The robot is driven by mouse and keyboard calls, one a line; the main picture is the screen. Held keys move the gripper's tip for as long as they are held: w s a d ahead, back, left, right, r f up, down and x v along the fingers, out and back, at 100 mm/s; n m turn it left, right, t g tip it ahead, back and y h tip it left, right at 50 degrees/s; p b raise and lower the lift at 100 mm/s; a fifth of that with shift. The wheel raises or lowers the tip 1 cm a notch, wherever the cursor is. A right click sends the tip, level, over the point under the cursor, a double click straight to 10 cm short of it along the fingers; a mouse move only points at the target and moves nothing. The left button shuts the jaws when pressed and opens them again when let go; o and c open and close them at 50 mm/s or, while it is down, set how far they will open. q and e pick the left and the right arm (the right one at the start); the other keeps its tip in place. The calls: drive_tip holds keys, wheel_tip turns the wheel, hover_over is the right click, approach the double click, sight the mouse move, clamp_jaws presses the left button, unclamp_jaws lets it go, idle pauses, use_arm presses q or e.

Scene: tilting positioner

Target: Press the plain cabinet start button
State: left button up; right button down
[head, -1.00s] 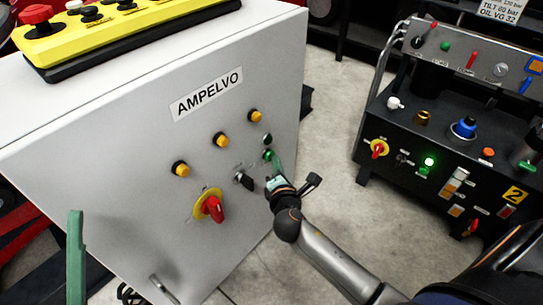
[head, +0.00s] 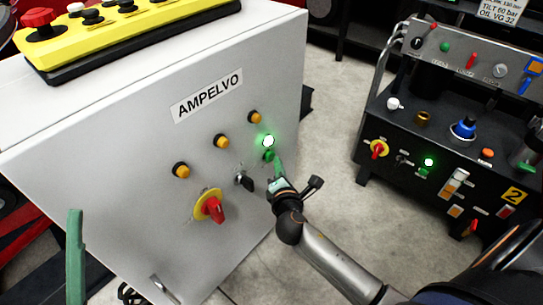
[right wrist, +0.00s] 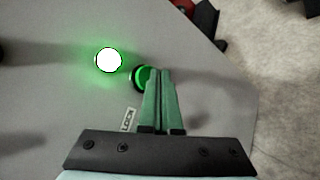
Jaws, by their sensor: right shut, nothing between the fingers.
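The green start button (head: 268,156) is on the right part of the grey AMPELVO cabinet front (head: 130,185). A round lamp (head: 268,141) just above it glows bright white-green. My right gripper (head: 278,161) is shut and empty, its green fingertips close beside the button. In the right wrist view the fingertips (right wrist: 163,73) cover the right part of the green button (right wrist: 142,76), and the lit lamp (right wrist: 108,60) is to its left. I cannot tell whether the tips touch the button. A green finger of my left gripper (head: 76,255) shows at lower left.
Several yellow buttons (head: 222,142), a key switch (head: 244,180) and a red-yellow rotary switch (head: 210,206) are on the same cabinet front. A yellow pendant (head: 130,32) lies on top. A black hydraulic console (head: 400,140) stands right, with clear floor (head: 325,150) between.

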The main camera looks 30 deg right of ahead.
drive_tip(key=shift+s+d, duration=0.15)
drive_tip(key=shift+s, duration=0.2)
drive_tip(key=s, duration=0.1)
drive_tip(key=s+d, duration=0.1)
drive_tip(key=s, duration=0.1)
drive_tip(key=s+d+p, duration=0.1)
drive_tip(key=shift+s, duration=0.3)
idle(0.8)
